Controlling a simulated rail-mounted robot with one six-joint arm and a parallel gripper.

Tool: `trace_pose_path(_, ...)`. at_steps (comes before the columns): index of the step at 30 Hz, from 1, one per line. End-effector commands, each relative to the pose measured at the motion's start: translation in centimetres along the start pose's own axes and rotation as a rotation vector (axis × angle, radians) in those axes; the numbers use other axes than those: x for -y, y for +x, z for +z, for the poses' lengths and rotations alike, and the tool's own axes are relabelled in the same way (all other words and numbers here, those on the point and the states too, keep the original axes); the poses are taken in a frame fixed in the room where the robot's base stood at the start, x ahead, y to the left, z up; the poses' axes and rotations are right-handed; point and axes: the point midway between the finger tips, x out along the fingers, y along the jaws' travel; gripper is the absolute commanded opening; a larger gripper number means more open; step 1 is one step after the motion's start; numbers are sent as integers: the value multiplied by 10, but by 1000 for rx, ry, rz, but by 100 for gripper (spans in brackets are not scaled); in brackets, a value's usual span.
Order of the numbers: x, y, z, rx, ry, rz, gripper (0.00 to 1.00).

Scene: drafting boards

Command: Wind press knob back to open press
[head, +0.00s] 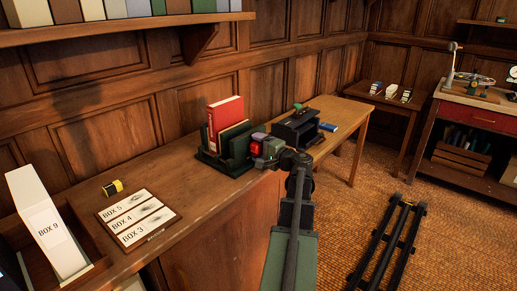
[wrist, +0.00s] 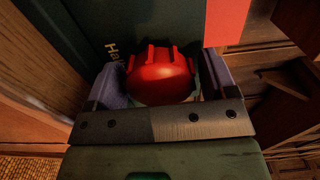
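The dark green press (head: 208,161) stands at the far end of the wooden counter, with an upright red book (head: 226,117) and green upright pieces in it. Its red knob (head: 256,149) is at the right end. In the wrist view the ribbed red knob (wrist: 162,77) sits between the two fingers of my gripper (wrist: 163,72). The fingers flank it closely on both sides; I cannot tell whether they press on it. Behind it are a dark green surface with gold lettering and part of the red book (wrist: 226,22). In the head view my gripper (head: 266,146) is around the knob.
A board with labelled strips (head: 138,218), a black and yellow roll (head: 112,187) and a white box (head: 49,222) are on the near counter. A black box-shaped device (head: 296,132) stands on the table beyond. A panelled wall runs behind; a floor rail (head: 392,240) lies right.

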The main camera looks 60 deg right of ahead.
Motion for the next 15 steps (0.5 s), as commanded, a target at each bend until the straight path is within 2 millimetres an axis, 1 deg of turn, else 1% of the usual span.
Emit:
trace_pose_path(1,0,0,0,0,-1,0,70)
trace_pose_path(7,0,0,0,0,-2,0,40)
trace_pose_path(8,0,0,0,0,-2,0,38)
trace_pose_path(11,0,0,0,0,-52,0,38)
trace_pose_path(14,0,0,0,0,-253,0,38)
trace_pose_path(15,0,0,0,0,-360,0,38)
